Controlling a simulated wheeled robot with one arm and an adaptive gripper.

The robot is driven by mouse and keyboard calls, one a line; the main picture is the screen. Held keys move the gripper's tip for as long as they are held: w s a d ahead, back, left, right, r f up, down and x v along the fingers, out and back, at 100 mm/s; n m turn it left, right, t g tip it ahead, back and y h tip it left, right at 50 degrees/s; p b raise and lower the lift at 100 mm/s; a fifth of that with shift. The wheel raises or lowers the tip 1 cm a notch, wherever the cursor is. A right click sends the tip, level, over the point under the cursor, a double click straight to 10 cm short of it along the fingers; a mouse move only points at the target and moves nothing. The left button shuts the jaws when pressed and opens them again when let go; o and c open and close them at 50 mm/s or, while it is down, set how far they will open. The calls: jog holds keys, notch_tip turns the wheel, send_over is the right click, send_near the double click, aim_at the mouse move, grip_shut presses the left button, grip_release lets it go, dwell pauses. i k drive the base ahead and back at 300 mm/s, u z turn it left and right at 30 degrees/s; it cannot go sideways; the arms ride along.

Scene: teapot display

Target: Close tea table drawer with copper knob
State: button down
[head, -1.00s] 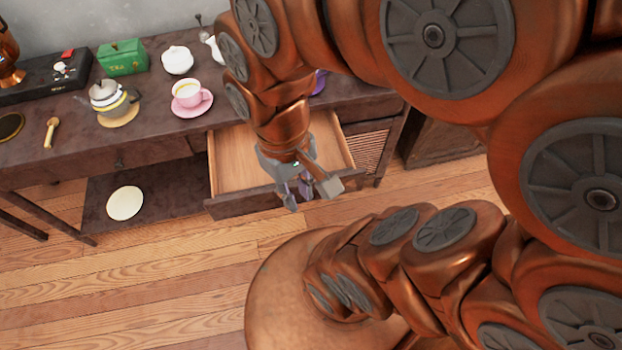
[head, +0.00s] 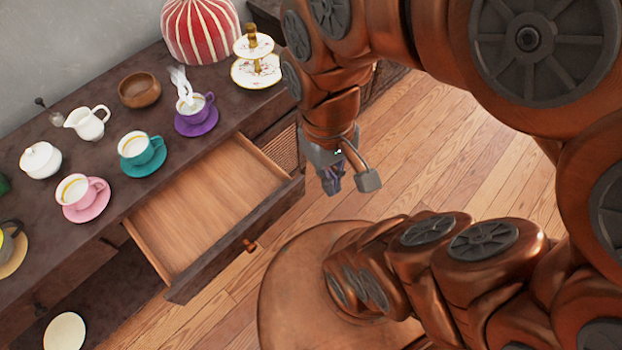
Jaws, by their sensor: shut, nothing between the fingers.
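The tea table drawer (head: 205,205) stands pulled out from the dark wooden tea table (head: 105,185). Its inside is light wood and looks empty. The copper knob (head: 249,245) sits on the drawer's dark front panel (head: 240,240). My gripper (head: 350,187) is shut and empty. In the picture it is to the right of the drawer, up and right of the knob, and apart from both. How high it is above the floor I cannot tell.
On the tabletop near the drawer are a pink cup (head: 82,195), a teal cup (head: 140,150), a purple cup (head: 195,110), a white creamer (head: 86,122) and a wooden bowl (head: 139,90). Open wooden floor (head: 425,150) lies right of the drawer.

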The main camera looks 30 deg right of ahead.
aim_at(215, 211)
jog(key=z, duration=0.25)
jog(key=k, duration=0.85)
jog(key=u, duration=1.5)
